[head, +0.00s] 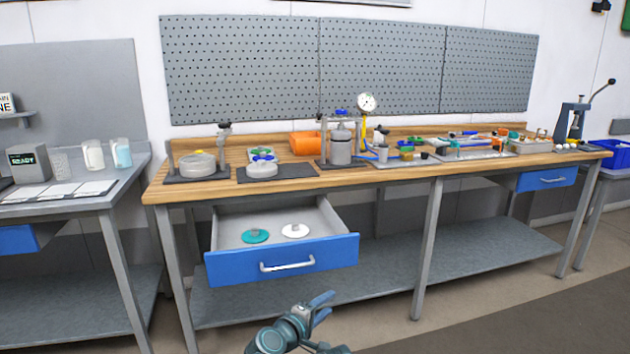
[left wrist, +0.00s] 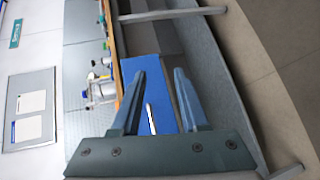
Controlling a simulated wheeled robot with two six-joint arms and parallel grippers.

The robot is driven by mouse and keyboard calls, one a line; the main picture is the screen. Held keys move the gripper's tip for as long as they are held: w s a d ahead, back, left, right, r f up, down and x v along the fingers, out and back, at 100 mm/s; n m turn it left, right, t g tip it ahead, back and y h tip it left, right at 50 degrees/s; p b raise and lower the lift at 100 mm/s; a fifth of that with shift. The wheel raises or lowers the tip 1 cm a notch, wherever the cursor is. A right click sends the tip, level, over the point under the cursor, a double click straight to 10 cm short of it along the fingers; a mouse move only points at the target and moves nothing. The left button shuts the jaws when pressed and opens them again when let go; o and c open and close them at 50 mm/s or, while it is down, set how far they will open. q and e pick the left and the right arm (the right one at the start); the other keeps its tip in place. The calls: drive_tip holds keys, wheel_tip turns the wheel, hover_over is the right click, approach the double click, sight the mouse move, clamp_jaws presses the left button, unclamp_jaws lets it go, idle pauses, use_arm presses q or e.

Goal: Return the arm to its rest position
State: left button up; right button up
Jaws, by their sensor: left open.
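My left gripper (head: 325,304) is low in the front middle of the head view, in free space before the bench and below the open drawer's blue front. Its two fingers stand apart and hold nothing; they also show in the left wrist view (left wrist: 160,76). The open drawer (head: 282,259) hangs under the left part of the wooden bench. A teal disc (head: 255,236) and a white disc (head: 296,231) lie inside it. In the left wrist view the blue drawer front (left wrist: 158,97) shows between and behind the fingers. My right gripper is not in view.
The wooden bench (head: 225,184) carries clear vessels, a gauge (head: 367,102) and an orange bin (head: 304,143). A lower grey shelf (head: 390,262) and a bench leg (head: 427,248) stand behind and right of the gripper. The floor in front is clear.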

use_arm(q)
drive_tip(key=s+a+f+m+g+y, duration=0.8)
drive_tip(key=s+a+f+m+g, duration=0.35)
drive_tip(key=s+a+f, duration=0.65)
drive_tip(key=s+d+r+m+g+y, duration=0.1)
drive_tip(key=s+d+m+y, duration=0.2)
drive_tip(key=d, duration=0.6)
wheel_tip(320, 180, up, 29)
drive_tip(key=h+p, duration=0.1)
drive_tip(key=p, duration=2.8)
drive_tip(key=shift+s+d+r, duration=0.15)
drive_tip(key=shift+s+d, duration=0.05)
drive_tip(key=shift+s, duration=0.25)
